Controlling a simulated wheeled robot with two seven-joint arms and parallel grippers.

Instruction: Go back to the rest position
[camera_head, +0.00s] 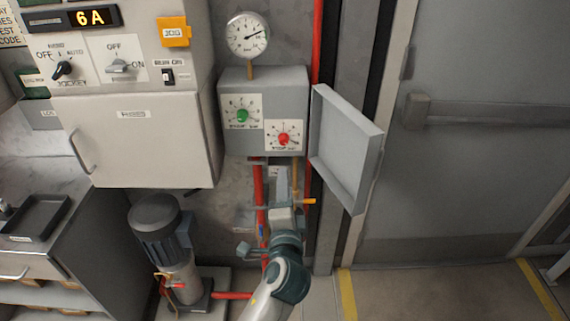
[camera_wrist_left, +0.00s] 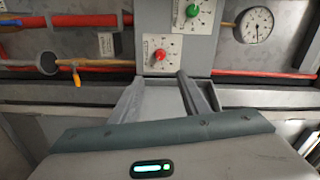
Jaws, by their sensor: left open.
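My left gripper (camera_head: 279,185) comes up from the bottom in the head view and is in front of the pipes just below the grey switch box (camera_head: 262,80). In the left wrist view its two fingers (camera_wrist_left: 163,88) are spread, and I see nothing gripped between them. The box has a green dial (camera_head: 242,116) and a red dial (camera_head: 284,139); its cover (camera_head: 345,148) stands open on the right. The wrist view, turned sideways, also shows the red dial (camera_wrist_left: 160,54) and green dial (camera_wrist_left: 193,12). My right gripper is in neither view.
A round gauge (camera_head: 248,36) sits above the box. A control cabinet (camera_head: 145,135) with knobs is at left, above a pump motor (camera_head: 158,222). An orange valve handle (camera_head: 307,201) is close to my left gripper. A grey door (camera_head: 480,170) and clear floor (camera_head: 430,294) are at right.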

